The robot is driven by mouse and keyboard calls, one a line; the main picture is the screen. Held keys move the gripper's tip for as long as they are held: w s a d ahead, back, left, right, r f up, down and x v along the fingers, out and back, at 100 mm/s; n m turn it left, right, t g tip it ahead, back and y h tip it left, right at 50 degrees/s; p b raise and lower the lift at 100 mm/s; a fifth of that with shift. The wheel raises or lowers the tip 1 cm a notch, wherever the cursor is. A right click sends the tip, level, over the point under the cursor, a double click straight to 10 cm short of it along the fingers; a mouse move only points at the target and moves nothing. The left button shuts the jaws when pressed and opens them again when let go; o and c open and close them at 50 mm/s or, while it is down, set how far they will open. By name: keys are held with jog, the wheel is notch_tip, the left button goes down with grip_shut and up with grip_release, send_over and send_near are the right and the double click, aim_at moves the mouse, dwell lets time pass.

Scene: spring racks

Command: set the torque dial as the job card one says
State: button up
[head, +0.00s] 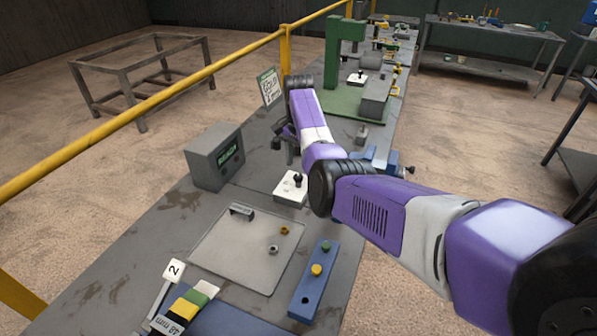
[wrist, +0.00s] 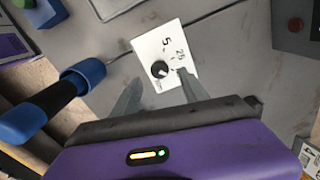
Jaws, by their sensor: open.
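The torque dial is a black knob (wrist: 160,69) on a white plate with printed numbers, among them a 5; it also shows in the head view (head: 297,178). My gripper (wrist: 158,77) is open, its two fingers pointing at the plate on either side of the knob's near side. I cannot tell whether they touch it. In the head view my wrist is beyond the plate and partly hidden by my arm. A white card (head: 269,88) with green edging stands at the bench's left edge; its lettering seems to read "GOLD 6 mm". Its number is not readable.
A grey box with a green display (head: 214,157) stands left of the dial. A grey tray (head: 230,250) with small rings and a blue block (head: 312,285) lie nearer. A yellow rail (head: 140,103) runs along the bench.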

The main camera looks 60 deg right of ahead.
aim_at(299, 175)
jog(key=shift+r, duration=1.8)
